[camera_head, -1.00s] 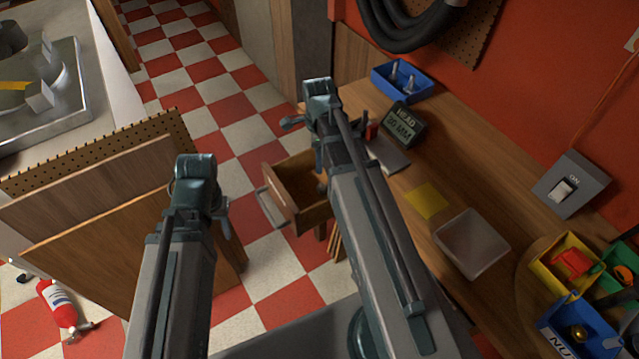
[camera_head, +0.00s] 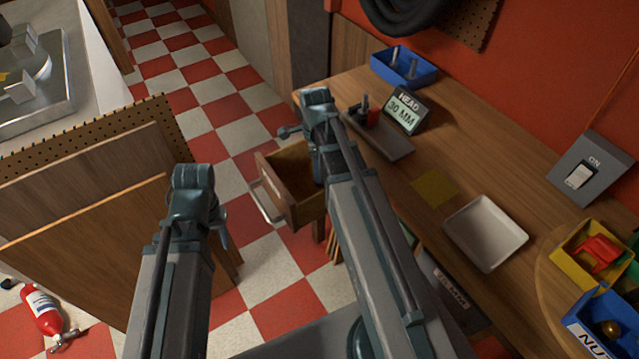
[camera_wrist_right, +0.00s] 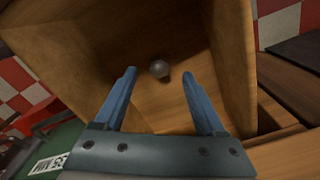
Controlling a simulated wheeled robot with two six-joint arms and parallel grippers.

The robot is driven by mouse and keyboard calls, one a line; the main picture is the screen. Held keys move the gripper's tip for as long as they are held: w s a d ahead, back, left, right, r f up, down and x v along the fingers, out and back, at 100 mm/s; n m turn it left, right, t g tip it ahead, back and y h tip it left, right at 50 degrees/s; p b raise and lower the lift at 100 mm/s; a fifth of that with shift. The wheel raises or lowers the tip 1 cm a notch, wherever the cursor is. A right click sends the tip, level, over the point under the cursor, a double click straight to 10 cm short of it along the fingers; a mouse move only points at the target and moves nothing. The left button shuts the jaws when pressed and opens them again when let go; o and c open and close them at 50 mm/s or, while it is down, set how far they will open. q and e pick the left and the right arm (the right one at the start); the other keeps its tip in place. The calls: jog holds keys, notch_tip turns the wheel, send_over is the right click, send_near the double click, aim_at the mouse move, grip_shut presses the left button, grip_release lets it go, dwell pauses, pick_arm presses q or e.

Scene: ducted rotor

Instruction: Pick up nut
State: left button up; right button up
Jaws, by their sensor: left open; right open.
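A blue bin (camera_head: 590,330) with a partly visible label starting "NU" stands at the lower right of the head view. A brass-coloured round piece (camera_head: 611,329), possibly a nut, lies in it. The right wrist view shows a small grey round piece (camera_wrist_right: 159,68) inside an open wooden drawer (camera_wrist_right: 130,45); I cannot tell whether it is a nut. My right gripper (camera_wrist_right: 160,76) is open and empty, its fingers pointing into the drawer on either side of that piece in the picture. In the head view my right gripper (camera_head: 303,130) is above the drawer. My left gripper (camera_head: 205,215) is open, over the floor side.
Wooden panels (camera_head: 100,250) stand at the left. A fire extinguisher (camera_head: 42,312) is on the floor.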

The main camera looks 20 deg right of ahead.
jog(key=shift+f+b, duration=2.8)
jog(key=shift+f, duration=0.05)
jog(key=shift+r, duration=0.1)
grip_shut()
